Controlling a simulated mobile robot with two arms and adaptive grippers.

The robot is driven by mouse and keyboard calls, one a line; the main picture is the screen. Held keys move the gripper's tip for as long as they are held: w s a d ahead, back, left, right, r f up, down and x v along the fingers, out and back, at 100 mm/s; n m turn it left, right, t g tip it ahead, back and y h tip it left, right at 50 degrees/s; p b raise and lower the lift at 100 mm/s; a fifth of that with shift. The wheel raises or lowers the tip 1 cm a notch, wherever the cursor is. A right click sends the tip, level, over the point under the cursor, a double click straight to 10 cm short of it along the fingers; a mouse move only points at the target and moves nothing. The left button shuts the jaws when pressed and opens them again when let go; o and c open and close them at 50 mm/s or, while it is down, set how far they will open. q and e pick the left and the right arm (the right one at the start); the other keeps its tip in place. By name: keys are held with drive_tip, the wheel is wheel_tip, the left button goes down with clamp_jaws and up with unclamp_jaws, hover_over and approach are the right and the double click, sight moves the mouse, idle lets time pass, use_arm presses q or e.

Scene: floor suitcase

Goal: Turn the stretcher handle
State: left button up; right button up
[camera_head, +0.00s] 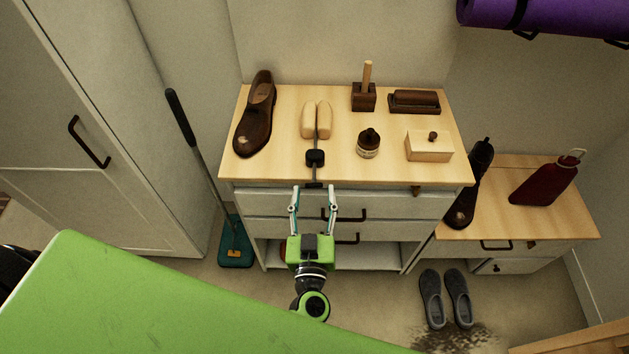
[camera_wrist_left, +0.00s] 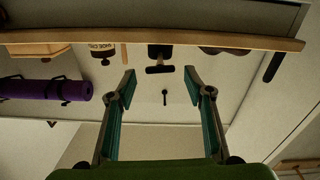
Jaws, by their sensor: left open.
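The shoe stretcher (camera_head: 324,121) lies on the dresser top, with two pale wooden halves and a dark rod running toward the front edge. A black block (camera_head: 315,157) sits on the rod. The stretcher handle (camera_head: 313,185) is a small black crossbar at the dresser's front edge; in the left wrist view it shows as a black T (camera_wrist_left: 160,69). My left gripper (camera_head: 314,191) is open, its fingertips on either side of the handle in the picture. In the left wrist view the gap between the fingertips (camera_wrist_left: 158,75) is empty or just short of the handle; contact is not visible. My right gripper is not in view.
On the dresser (camera_head: 280,165) stand a brown shoe (camera_head: 256,115) at left, a dark jar (camera_head: 368,143), a pale box (camera_head: 429,147), a brush holder (camera_head: 364,96) and a dark brush (camera_head: 414,101). Drawer handles (camera_head: 345,216) face my gripper below. A broom (camera_head: 195,140) leans at left.

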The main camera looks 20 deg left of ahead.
sight(314, 187)
use_arm(q)
drive_tip(key=x, duration=0.2)
drive_tip(key=shift+w, duration=0.35)
drive_tip(key=shift+w+a, duration=0.25)
drive_tip(key=shift+w, duration=0.3)
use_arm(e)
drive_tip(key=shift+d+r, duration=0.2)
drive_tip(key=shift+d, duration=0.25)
use_arm(q)
drive_tip(key=c, duration=1)
drive_tip(key=shift+c, duration=0.6)
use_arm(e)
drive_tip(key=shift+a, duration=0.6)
